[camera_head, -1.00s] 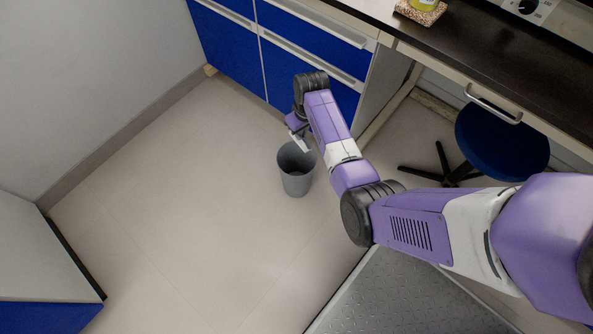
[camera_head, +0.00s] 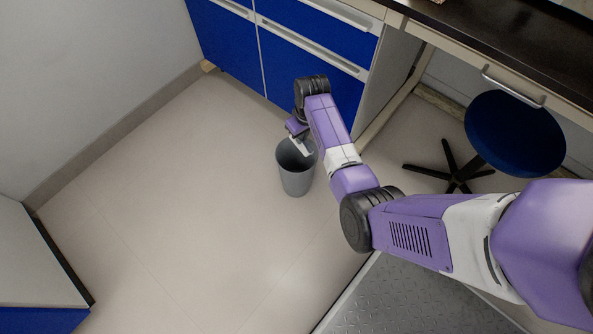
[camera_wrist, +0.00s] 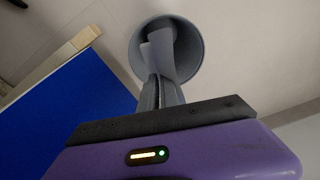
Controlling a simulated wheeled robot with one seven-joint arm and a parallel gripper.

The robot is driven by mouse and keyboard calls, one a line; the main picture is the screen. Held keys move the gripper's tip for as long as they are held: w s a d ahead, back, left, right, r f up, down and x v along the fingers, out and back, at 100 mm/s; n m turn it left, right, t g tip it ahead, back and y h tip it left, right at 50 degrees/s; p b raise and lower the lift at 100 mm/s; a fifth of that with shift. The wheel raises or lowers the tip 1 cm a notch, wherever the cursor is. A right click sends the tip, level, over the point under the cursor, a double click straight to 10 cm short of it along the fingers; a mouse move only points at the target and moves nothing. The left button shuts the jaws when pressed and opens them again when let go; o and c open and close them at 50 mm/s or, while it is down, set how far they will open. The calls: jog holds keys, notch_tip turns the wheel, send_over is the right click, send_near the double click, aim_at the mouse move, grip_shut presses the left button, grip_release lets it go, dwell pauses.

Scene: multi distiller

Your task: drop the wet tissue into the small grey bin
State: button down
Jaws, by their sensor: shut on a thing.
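The small grey bin (camera_head: 297,182) stands upright on the floor, its round opening facing up. In the wrist view, its rim (camera_wrist: 198,50) surrounds the area beyond my fingertips. My gripper (camera_wrist: 161,92) is shut on the wet tissue (camera_wrist: 160,52), a pale, limp strip hanging from the fingertips across the bin's opening. In the head view, the tissue (camera_head: 301,147) shows as a small white piece at the bin's upper rim. I cannot tell whether it touches the bin. The fingertips are mostly hidden in the head view.
Blue cabinets (camera_head: 300,68) stand close behind the bin. A blue stool (camera_head: 515,132) with black legs is to the right, under a dark-topped bench (camera_head: 470,40). A white wall and another cabinet (camera_head: 35,255) are at left. The floor left of the bin is clear.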

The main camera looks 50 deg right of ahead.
jog(key=c, duration=1.5)
grip_release()
jog(key=shift+r, duration=0.1)
jog(key=r+p, duration=0.1)
jog(key=r, duration=0.1)
jog(key=r+p, duration=0.1)
jog(key=r, duration=0.2)
jog(key=s+r+p, duration=0.1)
jog(key=r, duration=0.1)
jog(key=shift+s+a+r, duration=0.1)
jog(key=shift+r, duration=0.2)
